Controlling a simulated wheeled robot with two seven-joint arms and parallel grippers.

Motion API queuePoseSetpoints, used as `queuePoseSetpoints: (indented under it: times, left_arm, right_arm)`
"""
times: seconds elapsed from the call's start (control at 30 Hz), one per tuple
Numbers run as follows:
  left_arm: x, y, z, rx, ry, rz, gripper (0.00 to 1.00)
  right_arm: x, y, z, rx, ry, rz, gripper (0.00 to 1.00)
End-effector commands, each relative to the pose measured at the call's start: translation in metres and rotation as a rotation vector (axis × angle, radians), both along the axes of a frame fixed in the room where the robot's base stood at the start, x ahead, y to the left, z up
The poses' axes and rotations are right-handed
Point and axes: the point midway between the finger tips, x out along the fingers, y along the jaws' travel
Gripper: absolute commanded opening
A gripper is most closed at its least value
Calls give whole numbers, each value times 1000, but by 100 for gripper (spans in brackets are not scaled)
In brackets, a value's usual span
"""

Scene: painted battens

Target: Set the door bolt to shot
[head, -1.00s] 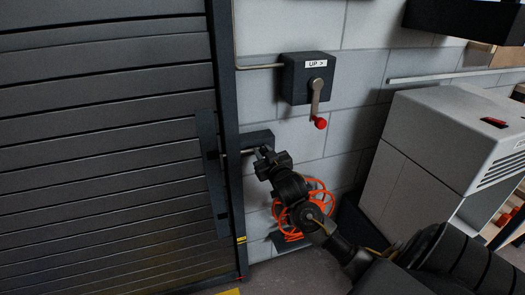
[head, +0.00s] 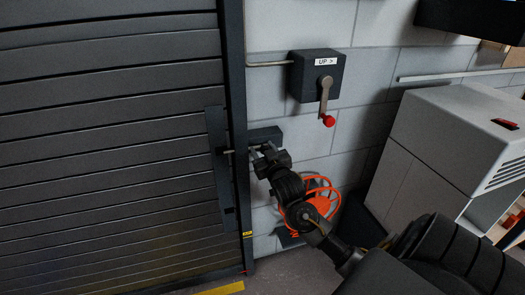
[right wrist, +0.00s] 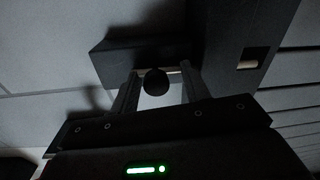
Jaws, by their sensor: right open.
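The door bolt has a dark housing (head: 264,134) on the wall beside the shutter, with a pale rod (head: 229,152) showing at the shutter's edge. In the right wrist view the housing (right wrist: 140,52) carries a round black knob (right wrist: 156,82). My right gripper (head: 260,150) is open at the bolt. In the right wrist view its fingers (right wrist: 158,92) stand on either side of the knob, with gaps between. A pale rod piece (right wrist: 247,65) shows at the dark upright; how far the rod reaches in is unclear. My left gripper is out of view.
A crank box (head: 316,76) marked "UP >" with a red-knobbed lever (head: 326,101) is above the bolt. An orange coil (head: 320,197) hangs behind my right arm. A grey-white cabinet (head: 450,140) stands at the right. The slatted shutter (head: 100,150) fills the left.

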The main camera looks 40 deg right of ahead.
Motion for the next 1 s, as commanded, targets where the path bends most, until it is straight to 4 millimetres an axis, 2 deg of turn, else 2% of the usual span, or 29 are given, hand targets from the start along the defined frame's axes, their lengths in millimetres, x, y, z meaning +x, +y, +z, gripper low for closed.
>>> queuePoseSetpoints:
  times: [0.17, 0.4, 0.6, 0.73, 1.0]
  left_arm:
    - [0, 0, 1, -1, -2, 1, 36]
    - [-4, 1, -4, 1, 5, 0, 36]
    - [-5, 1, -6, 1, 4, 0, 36]
    - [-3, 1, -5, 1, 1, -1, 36]
    - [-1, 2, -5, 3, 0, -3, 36]
  right_arm:
    - [-17, 7, -1, 2, 1, 2, 46]
    - [-61, 25, -1, 3, 2, 4, 46]
    - [-89, 35, -1, 3, 0, 3, 46]
    - [-98, 38, 0, 1, 0, 2, 46]
    - [-100, 39, 0, 0, 0, 2, 46]
